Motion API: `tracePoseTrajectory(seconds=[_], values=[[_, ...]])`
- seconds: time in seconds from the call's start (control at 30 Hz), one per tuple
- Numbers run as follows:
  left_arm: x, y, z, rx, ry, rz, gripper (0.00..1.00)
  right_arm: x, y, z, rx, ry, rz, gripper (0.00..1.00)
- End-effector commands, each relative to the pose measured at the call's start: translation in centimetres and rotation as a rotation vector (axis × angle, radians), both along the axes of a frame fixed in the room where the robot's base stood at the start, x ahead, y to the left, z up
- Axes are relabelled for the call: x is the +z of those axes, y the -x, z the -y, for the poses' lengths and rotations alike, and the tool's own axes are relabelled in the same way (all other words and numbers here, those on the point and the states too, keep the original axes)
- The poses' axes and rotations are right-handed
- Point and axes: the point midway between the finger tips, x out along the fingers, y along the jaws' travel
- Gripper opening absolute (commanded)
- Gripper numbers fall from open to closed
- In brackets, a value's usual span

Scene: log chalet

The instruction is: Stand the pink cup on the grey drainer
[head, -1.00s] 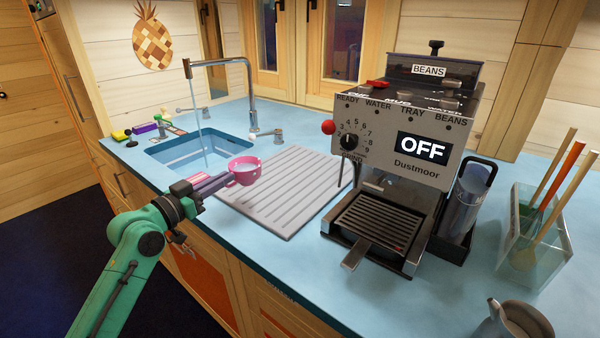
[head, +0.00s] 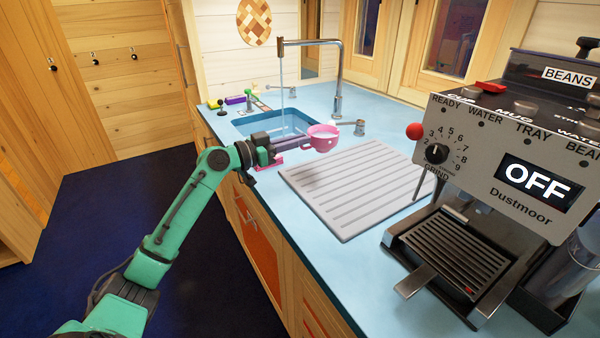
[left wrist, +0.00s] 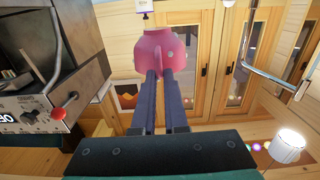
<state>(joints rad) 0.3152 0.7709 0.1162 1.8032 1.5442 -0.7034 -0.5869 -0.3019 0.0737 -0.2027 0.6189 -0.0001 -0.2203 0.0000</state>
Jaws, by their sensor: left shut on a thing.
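In the left wrist view the cup (left wrist: 153,45) sits between the fingertips of the gripper (left wrist: 162,78). The fingers are shut on it. The grey drainer (head: 345,190) is a ribbed board lying flat on the blue counter. It is to the right of and nearer than the cup, and its ribbed top is bare. My right gripper is not in view.
The coffee machine (head: 500,165) stands right of the drainer, its display reading OFF. The blue sink (head: 262,125) with a running tap (head: 340,75) is behind the cup. A small metal knob (head: 352,127) stands just right of the cup. Small items (head: 238,99) lie beyond the sink.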

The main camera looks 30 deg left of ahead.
Motion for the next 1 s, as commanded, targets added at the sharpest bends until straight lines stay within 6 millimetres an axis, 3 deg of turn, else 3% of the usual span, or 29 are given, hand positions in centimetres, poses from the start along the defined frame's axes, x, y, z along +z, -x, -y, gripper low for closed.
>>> tracePoseTrajectory(seconds=[0.13,0.37,0.5,0.73,0.83,1.0], values=[[-3.3,0.0,0.0,0.001,0.005,-0.002,0.00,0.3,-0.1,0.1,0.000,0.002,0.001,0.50],[-6.5,0.0,0.0,0.001,0.004,0.000,0.00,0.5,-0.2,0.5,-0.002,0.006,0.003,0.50],[-9.3,0.0,0.0,0.002,0.005,-0.002,0.00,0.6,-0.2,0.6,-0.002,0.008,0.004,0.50],[-10.1,0.0,0.0,0.001,0.000,0.001,0.00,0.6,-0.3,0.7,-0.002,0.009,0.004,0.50],[-10.2,0.0,0.0,0.000,-0.001,-0.001,0.41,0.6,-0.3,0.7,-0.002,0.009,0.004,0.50],[-10.1,0.0,0.0,0.000,0.000,0.000,0.41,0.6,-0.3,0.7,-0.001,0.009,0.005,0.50]])
